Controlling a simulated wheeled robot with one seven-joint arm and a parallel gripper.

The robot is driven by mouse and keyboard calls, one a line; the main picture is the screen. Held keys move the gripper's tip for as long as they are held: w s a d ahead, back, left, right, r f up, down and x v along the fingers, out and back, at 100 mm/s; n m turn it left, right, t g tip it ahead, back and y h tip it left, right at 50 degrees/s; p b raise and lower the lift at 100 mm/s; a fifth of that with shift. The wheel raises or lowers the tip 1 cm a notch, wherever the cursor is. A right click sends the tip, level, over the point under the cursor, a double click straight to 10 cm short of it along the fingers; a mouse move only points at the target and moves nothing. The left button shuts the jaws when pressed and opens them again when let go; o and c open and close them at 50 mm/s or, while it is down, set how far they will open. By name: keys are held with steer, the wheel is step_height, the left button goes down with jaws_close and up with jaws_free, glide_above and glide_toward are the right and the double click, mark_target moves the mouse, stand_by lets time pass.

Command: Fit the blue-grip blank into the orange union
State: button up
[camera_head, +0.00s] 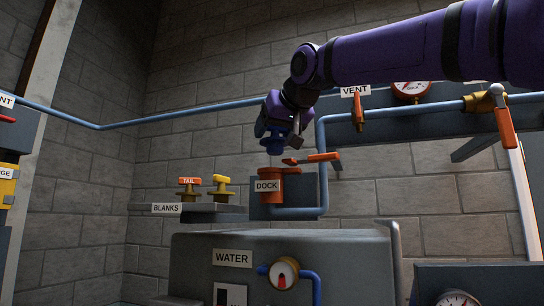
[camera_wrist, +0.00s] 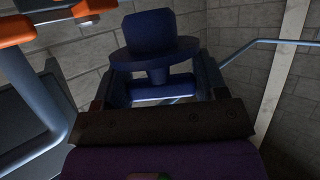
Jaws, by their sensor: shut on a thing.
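The blue-grip blank (camera_head: 273,143) hangs below my gripper (camera_head: 282,124) in the head view. In the wrist view, my gripper (camera_wrist: 155,88) is shut on the blank, whose dark blue disc and block (camera_wrist: 150,32) show beyond the fingers. The orange union (camera_head: 281,186), labelled DOCK, stands below the blank.
An orange lever (camera_head: 312,158) sticks out just right of the union, close to my gripper. A blue pipe (camera_head: 321,160) rises at right. A grey cabinet (camera_head: 340,265) stands below.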

mark_target(272, 154)
steer(key=shift+w+a+f, duration=0.1)
steer(key=shift+w+f, duration=0.6)
steer(key=shift+w, duration=0.25)
steer(key=shift+w+a+f, duration=0.15)
steer(key=shift+w+f, duration=0.5)
steer(key=shift+w, duration=0.35)
steer(key=shift+w+a+f, duration=0.1)
steer(key=shift+w+f, duration=0.6)
steer(key=shift+w, duration=0.25)
steer(key=shift+f, duration=0.35)
steer(key=shift+f, duration=0.35)
steer(key=o, duration=1.2)
steer(key=shift+a+f, duration=0.1)
steer(key=shift+f, duration=0.1)
steer(key=shift+w, duration=0.1)
steer(key=shift+r, duration=0.3)
steer(key=v, duration=0.8)
steer(key=r+v, duration=0.1)
steer(key=v, duration=0.3)
steer(key=shift+r, duration=0.15)
